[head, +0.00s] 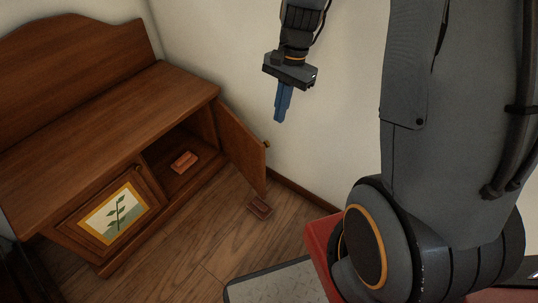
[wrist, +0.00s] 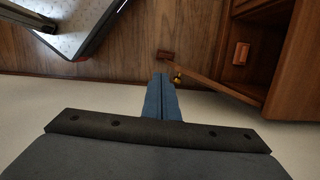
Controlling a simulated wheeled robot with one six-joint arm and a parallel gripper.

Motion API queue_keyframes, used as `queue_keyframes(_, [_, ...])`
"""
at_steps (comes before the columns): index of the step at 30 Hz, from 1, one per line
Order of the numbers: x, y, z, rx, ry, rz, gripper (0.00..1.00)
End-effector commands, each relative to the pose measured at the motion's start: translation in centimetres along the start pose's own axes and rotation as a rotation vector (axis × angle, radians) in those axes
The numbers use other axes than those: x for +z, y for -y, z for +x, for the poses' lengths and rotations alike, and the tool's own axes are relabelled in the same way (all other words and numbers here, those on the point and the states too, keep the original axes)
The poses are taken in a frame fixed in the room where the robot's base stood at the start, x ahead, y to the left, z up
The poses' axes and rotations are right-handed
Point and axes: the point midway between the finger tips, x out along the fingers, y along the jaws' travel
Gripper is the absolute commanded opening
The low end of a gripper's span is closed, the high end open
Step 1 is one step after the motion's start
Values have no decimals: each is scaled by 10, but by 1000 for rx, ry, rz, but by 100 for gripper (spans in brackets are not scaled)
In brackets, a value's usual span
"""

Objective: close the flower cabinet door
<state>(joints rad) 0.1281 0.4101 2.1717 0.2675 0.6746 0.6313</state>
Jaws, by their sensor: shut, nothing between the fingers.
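A wooden cabinet (head: 95,105) stands at the left in the head view. Its right door (head: 240,140) stands wide open, swung out from the right side, with a small brass knob (head: 267,144) near its free edge. The door's outer face is hidden, so I cannot tell what picture it bears. The left door (head: 113,212) carries a green plant picture and looks shut. My gripper (head: 279,119) is shut and empty, raised near the wall beyond the open door. In the wrist view, the blue fingertips (wrist: 163,77) appear just left of the knob (wrist: 178,77); contact cannot be told.
A reddish-brown block (head: 184,161) lies inside the open compartment. Another brown block (head: 260,208) lies on the wooden floor near the open door's free edge. The pale wall (head: 330,130) is close behind my gripper.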

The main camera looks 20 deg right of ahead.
Motion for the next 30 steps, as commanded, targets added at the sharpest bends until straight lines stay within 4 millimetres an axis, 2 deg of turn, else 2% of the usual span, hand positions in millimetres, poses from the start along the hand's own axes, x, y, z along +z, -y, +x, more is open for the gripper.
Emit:
queue_keyframes(1, [-14,8,24,-3,9,44,0])
queue_keyframes(3, [-25,16,42,-8,20,104,0])
queue_keyframes(6, [-38,25,60,-14,33,172,0])
queue_keyframes(10, [-48,32,76,-18,45,231,0])
queue_keyframes(20, [-53,36,100,-19,53,267,0])
queue_keyframes(30, [-51,37,158,-19,53,266,0])
